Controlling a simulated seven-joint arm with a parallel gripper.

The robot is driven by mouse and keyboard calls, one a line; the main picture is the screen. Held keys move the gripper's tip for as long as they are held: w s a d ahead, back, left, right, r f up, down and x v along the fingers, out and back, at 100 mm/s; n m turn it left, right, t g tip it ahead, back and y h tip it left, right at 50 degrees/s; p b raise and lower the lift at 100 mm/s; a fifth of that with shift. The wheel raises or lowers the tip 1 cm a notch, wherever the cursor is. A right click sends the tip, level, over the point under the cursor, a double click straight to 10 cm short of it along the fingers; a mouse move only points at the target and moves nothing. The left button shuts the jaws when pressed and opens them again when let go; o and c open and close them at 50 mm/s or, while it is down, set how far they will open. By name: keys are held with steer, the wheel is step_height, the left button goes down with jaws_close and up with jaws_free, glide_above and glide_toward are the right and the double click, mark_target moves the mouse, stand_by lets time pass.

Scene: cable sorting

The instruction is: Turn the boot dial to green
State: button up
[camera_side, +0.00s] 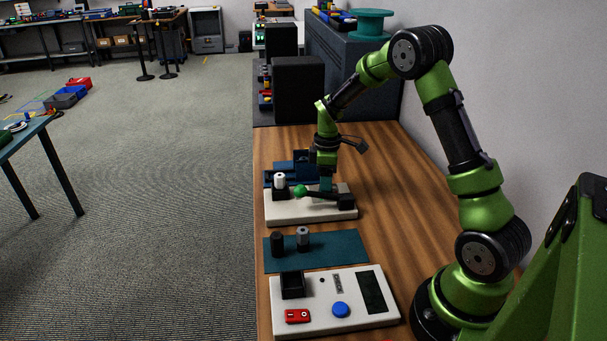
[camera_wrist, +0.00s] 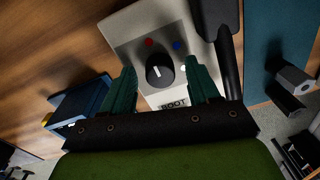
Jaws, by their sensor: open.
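The boot dial (camera_wrist: 160,72) is a round black knob with a short white pointer mark, on a pale panel (camera_wrist: 127,31) labelled BOOT. The mark points roughly toward a red dot (camera_wrist: 149,42). A blue dot (camera_wrist: 177,45) and a small whitish spot (camera_wrist: 183,68) are beside the knob. I see no green dot in the wrist view. My gripper (camera_wrist: 163,88) is open and empty, its teal fingers on either side of the knob's near side, apart from it. In the side view my gripper (camera_side: 326,184) is low over the pale box (camera_side: 298,211); the dial is hidden there.
A black lever (camera_side: 321,196) with a green ball (camera_side: 300,191) lies across the box, close to my gripper; its dark shaft shows right of my fingers in the wrist view. A blue holder (camera_wrist: 82,101) is at left. A teal mat (camera_side: 340,250) bears two cylinders.

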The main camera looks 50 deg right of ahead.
steer(key=c, duration=1)
steer(key=shift+c, duration=0.2)
steer(key=shift+m, duration=0.4)
steer(key=m, duration=0.4)
steer(key=shift+m, duration=0.4)
steer(key=m, duration=0.6)
steer(key=shift+r+m, duration=0.1)
steer(key=shift+m, duration=0.2)
steer(key=m, duration=0.6)
steer(key=shift+a+t, duration=0.1)
steer(key=shift+t, duration=0.2)
steer(key=m, duration=0.5)
steer(key=shift+m, duration=0.4)
